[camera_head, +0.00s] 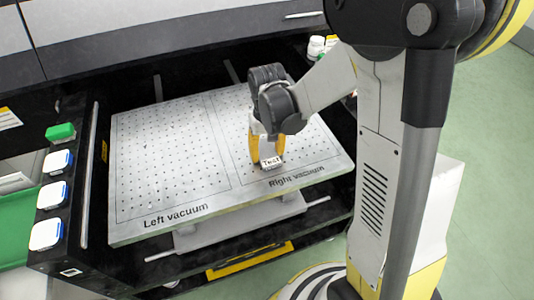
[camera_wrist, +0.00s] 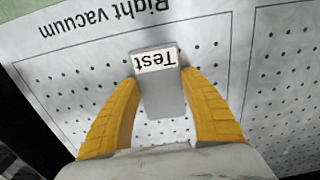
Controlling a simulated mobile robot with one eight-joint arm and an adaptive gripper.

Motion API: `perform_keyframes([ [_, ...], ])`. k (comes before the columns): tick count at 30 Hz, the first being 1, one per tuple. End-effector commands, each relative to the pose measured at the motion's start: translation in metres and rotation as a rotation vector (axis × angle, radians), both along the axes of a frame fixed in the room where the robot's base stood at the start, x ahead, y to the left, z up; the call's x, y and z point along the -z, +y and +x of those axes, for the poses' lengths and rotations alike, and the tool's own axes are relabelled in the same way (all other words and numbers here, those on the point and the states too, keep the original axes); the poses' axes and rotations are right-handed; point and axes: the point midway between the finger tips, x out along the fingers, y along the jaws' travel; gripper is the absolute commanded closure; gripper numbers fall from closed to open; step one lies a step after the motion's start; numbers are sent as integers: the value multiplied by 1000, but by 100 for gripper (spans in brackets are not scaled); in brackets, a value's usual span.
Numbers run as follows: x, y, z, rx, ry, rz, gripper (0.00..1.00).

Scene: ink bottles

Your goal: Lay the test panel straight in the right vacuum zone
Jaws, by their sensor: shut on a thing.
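The test panel (camera_wrist: 160,97) is a small grey plate with a white label reading "Test". In the wrist view it sits between the two yellow fingers of my gripper (camera_wrist: 159,78), which is shut on it. In the head view my gripper (camera_head: 266,158) points down over the right vacuum zone (camera_head: 309,153), near its front edge, and the panel's label (camera_head: 271,162) shows at the fingertips. The fingers hide much of the panel in the head view.
The left vacuum zone (camera_head: 165,160) is bare, with rows of holes. Several white-capped bottles (camera_head: 46,235) and one green-capped bottle (camera_head: 60,132) stand in a rack at the left. More white containers (camera_head: 317,46) stand behind the table.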

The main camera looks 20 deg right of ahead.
Motion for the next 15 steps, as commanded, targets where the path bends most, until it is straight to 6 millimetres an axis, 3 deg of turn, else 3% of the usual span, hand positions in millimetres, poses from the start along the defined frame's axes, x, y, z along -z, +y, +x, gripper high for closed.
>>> perform_keyframes([
  [7, 4, 0, 0, 0, 0, 0, 77],
  [8, 3, 0, 0, 0, 0, 0, 39],
  [9, 3, 0, 0, 0, 0, 0, 28],
  [15, 2, 0, 0, 0, 0, 0, 28],
])
